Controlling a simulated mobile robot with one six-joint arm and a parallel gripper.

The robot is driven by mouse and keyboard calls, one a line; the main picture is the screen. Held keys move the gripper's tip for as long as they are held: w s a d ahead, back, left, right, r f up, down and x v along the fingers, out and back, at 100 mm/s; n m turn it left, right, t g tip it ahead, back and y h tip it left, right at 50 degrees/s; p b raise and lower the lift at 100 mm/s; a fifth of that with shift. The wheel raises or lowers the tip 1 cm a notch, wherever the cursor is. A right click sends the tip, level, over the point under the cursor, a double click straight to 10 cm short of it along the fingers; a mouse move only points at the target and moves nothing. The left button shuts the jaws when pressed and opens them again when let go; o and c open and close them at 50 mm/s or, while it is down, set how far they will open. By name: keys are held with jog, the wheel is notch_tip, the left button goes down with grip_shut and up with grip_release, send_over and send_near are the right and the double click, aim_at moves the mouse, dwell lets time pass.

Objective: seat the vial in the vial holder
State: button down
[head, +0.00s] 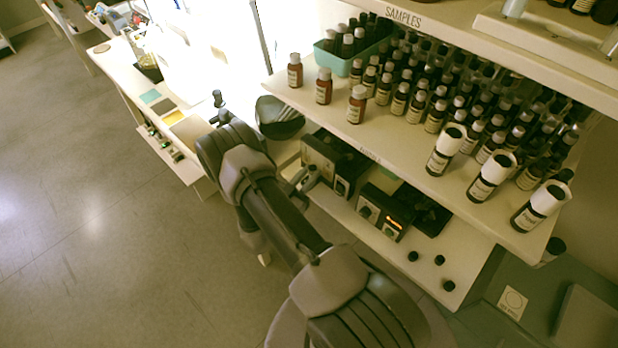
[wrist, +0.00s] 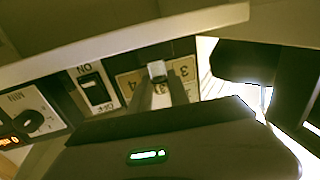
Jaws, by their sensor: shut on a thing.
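My gripper (wrist: 160,92) is in front of a device under the shelf, its two dark fingers shut on a small pale-topped thing, taken as the vial (wrist: 157,70). Most of the vial is hidden between the fingers. Behind it is a tan panel (wrist: 130,85) marked 4 and 3. In the head view my gripper (head: 303,180) is small and partly hidden beside the left device (head: 325,160); the vial cannot be made out there. I cannot identify the vial holder in either view.
The upper shelf (head: 290,95) overhangs the devices and carries many brown bottles and a teal bin (head: 335,62). The right device (head: 385,212) has an orange display. A dark bowl (head: 280,115) is left of the devices. Several black caps (head: 440,260) lie at the right.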

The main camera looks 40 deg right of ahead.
jog(key=shift+r, duration=0.1)
jog(key=c, duration=1.6)
grip_release()
jog(key=shift+f, duration=0.2)
jog(key=shift+o, duration=0.4)
jog(key=shift+r, duration=0.1)
